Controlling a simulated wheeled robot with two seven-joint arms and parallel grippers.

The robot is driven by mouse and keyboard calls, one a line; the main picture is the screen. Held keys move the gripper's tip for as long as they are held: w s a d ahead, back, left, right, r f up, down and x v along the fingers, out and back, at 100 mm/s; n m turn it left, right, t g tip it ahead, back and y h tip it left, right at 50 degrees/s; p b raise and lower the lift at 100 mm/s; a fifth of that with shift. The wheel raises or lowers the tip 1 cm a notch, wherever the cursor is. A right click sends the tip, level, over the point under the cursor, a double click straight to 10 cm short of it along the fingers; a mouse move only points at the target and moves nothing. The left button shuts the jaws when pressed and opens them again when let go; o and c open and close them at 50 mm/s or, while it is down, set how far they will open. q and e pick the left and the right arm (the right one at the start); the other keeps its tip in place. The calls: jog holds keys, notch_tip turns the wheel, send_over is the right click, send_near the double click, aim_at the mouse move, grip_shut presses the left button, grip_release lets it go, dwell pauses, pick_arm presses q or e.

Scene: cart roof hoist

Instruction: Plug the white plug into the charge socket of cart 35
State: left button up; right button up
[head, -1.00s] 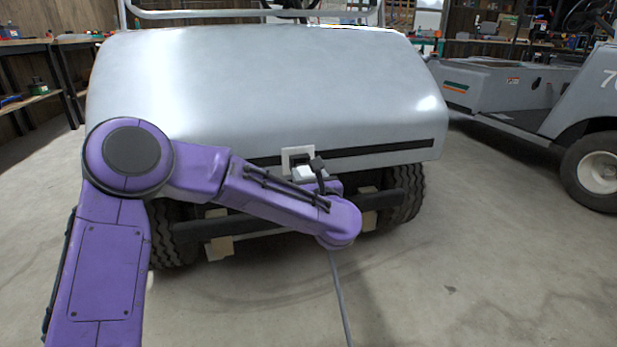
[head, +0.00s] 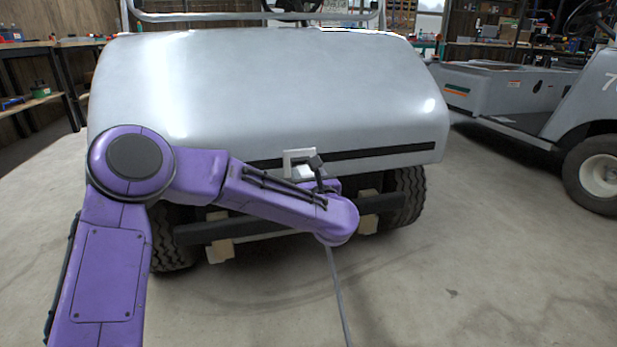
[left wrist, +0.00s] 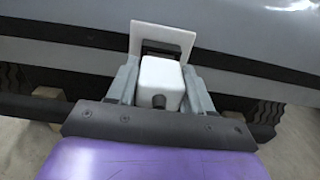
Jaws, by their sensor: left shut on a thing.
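My left gripper (left wrist: 161,76) is shut on the white plug (left wrist: 160,84), a blocky white body with a dark cable stub at its rear. In the left wrist view the plug lies between the two grey fingers, in front of the charge socket (left wrist: 162,38). The socket is a white square plate with a dark opening, part of which shows above the plug. I cannot tell whether the plug's front has entered it. In the head view the socket plate (head: 287,158) sits on the cart's black strip, with my left arm partly in front. My right gripper is not in view.
The grey cart (head: 260,90) fills the middle, with a dark bumper bar (head: 380,203) below the socket. A second cart (head: 510,92) stands at the right. Workbenches (head: 30,45) line the back left. A grey cable (head: 339,295) runs down from the wrist; the floor around is clear.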

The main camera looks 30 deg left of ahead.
pick_arm(q)
jog(key=shift+w+a, duration=0.45)
jog(key=shift+a, duration=0.05)
jog(key=o, duration=1.5)
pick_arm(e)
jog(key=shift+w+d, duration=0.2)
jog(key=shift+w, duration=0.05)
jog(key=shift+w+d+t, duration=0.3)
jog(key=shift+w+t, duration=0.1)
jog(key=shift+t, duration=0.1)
pick_arm(q)
jog(key=p+v, duration=0.4)
jog(key=v, duration=0.6)
jog(key=shift+s+d, duration=0.15)
jog(key=shift+d, duration=0.05)
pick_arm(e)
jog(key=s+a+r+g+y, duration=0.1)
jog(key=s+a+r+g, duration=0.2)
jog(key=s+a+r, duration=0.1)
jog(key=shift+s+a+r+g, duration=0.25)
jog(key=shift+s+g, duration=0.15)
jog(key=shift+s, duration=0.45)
